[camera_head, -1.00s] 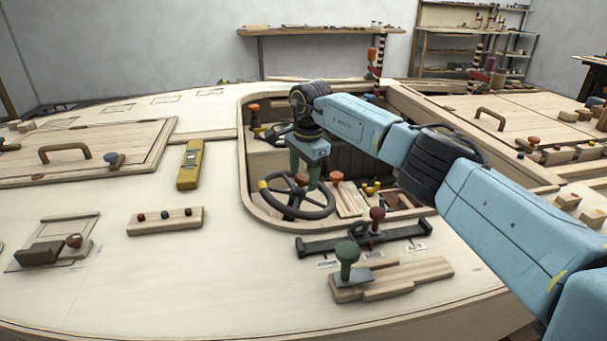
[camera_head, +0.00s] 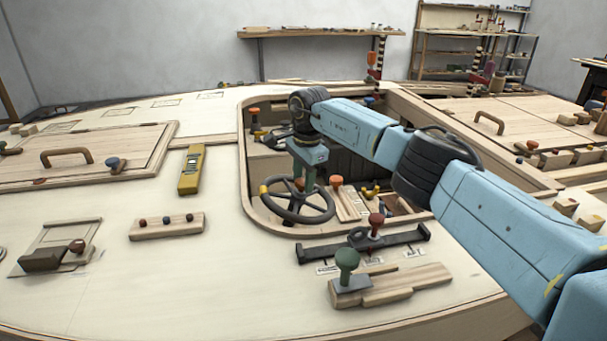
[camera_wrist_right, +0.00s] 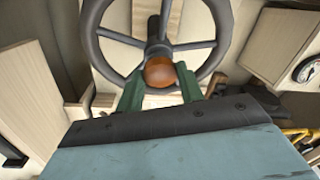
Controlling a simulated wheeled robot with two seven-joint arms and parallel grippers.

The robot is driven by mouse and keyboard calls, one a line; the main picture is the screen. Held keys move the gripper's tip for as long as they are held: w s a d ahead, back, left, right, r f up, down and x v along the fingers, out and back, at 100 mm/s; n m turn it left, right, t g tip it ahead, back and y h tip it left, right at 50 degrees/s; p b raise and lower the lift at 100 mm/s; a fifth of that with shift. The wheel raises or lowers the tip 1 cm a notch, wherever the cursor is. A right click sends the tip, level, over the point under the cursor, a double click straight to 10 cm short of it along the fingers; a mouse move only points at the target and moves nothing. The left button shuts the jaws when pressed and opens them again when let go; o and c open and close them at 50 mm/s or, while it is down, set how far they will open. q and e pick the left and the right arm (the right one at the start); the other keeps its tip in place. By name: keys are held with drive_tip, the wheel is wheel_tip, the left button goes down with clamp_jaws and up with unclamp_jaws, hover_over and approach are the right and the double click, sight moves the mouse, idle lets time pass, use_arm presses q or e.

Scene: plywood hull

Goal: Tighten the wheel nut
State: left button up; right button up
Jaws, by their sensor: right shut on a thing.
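The dark steering wheel (camera_head: 322,205) stands in the recessed cockpit, with a yellow mark on its left rim. Its orange-brown nut (camera_head: 299,184) is at the hub. In the right wrist view the nut (camera_wrist_right: 160,72) shows as a round knob in front of the wheel's hub, with the wheel rim (camera_wrist_right: 98,62) around it. My right gripper (camera_head: 302,181) comes down from above with green fingers. In the right wrist view its fingertips (camera_wrist_right: 160,76) sit on both sides of the nut, shut on it. My left gripper is not in view.
The cockpit's raised wooden rim (camera_head: 243,160) surrounds the wheel. Behind the wheel are an orange knob (camera_head: 336,181) and small yellow parts. In front are a dark bar with a red knob (camera_head: 376,220) and a green-knobbed lever (camera_head: 346,260). A yellow level (camera_head: 191,170) lies left.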

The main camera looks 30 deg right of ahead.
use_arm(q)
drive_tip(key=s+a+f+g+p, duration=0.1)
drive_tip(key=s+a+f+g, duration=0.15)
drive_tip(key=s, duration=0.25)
use_arm(e)
drive_tip(key=shift+r+m, duration=0.1)
drive_tip(key=shift+m, duration=0.7)
drive_tip(key=shift+w+f+m+g+b, duration=0.1)
drive_tip(key=shift+f+m+g+b, duration=0.1)
drive_tip(key=shift+m+g+b, duration=0.3)
drive_tip(key=shift+m+b, duration=0.45)
drive_tip(key=shift+m, duration=0.05)
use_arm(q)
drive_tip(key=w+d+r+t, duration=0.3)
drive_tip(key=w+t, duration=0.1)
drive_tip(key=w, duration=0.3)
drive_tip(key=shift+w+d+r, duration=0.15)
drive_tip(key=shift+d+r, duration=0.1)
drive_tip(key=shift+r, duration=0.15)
use_arm(e)
drive_tip(key=shift+r, duration=0.1)
drive_tip(key=o, duration=1)
drive_tip(key=shift+r, duration=0.1)
